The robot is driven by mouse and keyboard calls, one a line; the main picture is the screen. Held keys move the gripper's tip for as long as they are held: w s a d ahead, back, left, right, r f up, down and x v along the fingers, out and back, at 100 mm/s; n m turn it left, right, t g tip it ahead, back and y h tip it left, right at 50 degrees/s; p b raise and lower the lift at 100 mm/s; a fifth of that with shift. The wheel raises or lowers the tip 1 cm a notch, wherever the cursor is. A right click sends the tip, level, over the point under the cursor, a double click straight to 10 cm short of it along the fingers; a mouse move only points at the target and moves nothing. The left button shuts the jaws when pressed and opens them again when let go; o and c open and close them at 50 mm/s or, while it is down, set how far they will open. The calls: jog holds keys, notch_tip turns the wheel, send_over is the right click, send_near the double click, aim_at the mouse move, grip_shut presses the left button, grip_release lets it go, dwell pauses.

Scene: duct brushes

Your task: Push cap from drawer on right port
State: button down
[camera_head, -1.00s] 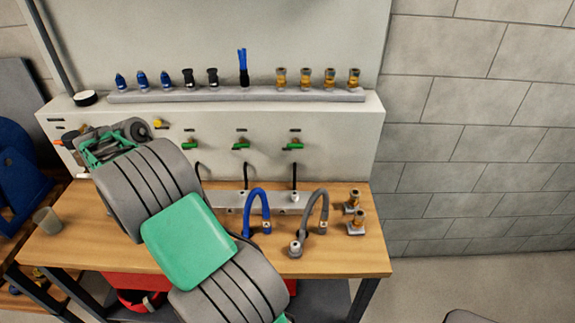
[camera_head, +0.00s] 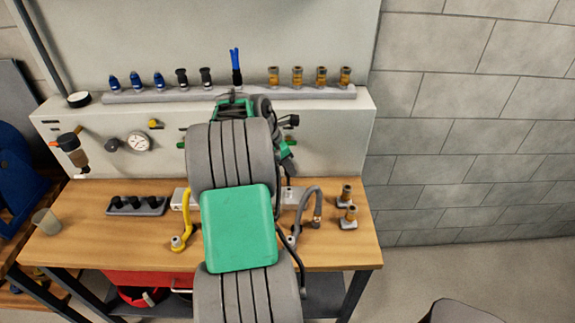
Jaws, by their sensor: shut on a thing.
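My arm rises through the middle of the view and bends over near the panel. Its upper link and elbow hide my gripper, so its fingers and anything between them do not show. Dark and green parts stick out right of the arm, close to the panel's right green valve; I cannot tell which are mine. The right port is not clearly visible; the arm covers much of the middle of the panel. A dark tray (camera_head: 153,211) with black caps (camera_head: 132,202) sits on the bench. I cannot tell whether these belong to the task. The red drawer (camera_head: 150,278) is below the bench top.
The wooden bench (camera_head: 345,250) holds a yellow hose (camera_head: 186,205), a grey hose (camera_head: 312,193), two brass fittings (camera_head: 347,215) and a beige cup (camera_head: 46,221). Fittings line the shelf (camera_head: 130,97) above the panel. A gauge (camera_head: 139,141) and filter unit (camera_head: 70,146) are at left.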

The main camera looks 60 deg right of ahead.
jog(key=shift+f, duration=0.1)
notch_tip(320, 180, down, 6)
jog(key=b, duration=0.6)
jog(key=shift+b, duration=0.4)
jog(key=shift+r, duration=0.2)
jog(key=shift+r+p, duration=0.1)
jog(key=shift+p, duration=0.3)
jog(key=shift+p, duration=1.45)
dwell(0.6)
jog(key=shift+f, duration=0.6)
dwell(0.4)
jog(key=c, duration=1)
grip_release()
